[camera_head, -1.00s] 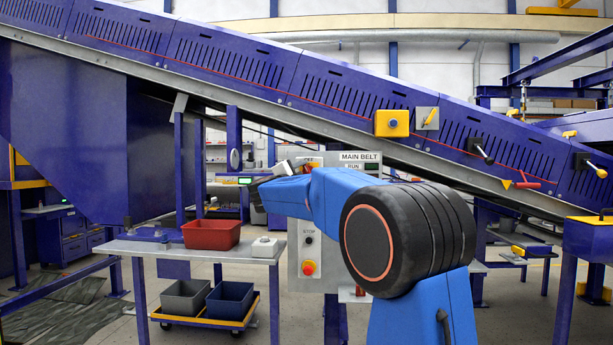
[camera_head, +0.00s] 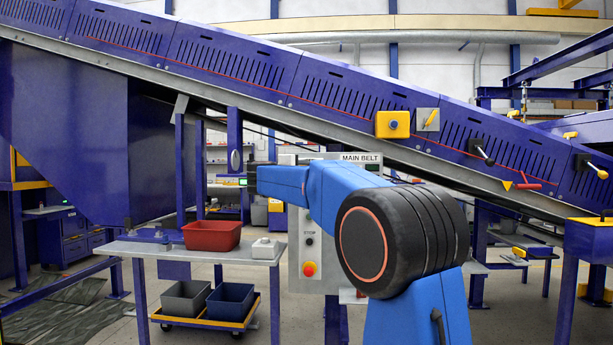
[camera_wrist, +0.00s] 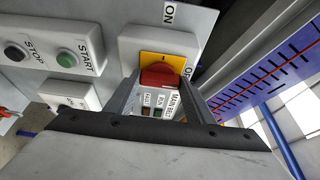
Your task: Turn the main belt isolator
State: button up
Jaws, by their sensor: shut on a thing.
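The main belt isolator shows in the wrist view as a red knob (camera_wrist: 157,78) on a yellow plate (camera_wrist: 162,60), set on a pale grey housing. An ON label (camera_wrist: 170,13) sits above it and an OFF label (camera_wrist: 188,72) to its right. My gripper (camera_wrist: 162,88) is shut on the red knob, one grey finger on each side. The knob's exact angle is hard to tell. In the head view the control panel (camera_head: 312,270) marked MAIN BELT is partly behind my blue arm, which hides the isolator.
Black STOP (camera_wrist: 14,53) and green START (camera_wrist: 66,59) buttons are beside the isolator. A bench (camera_head: 150,248) at left holds a red bin (camera_head: 212,236). A trolley (camera_head: 205,320) with two bins stands below. The inclined conveyor (camera_head: 330,95) passes above my arm.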

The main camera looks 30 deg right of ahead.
jog(key=shift+f, duration=0.1)
jog(key=o, duration=1.1)
jog(key=shift+c, duration=0.2)
jog(key=v, duration=1.7)
jog(key=shift+s, duration=0.2)
jog(key=shift+a, duration=0.15)
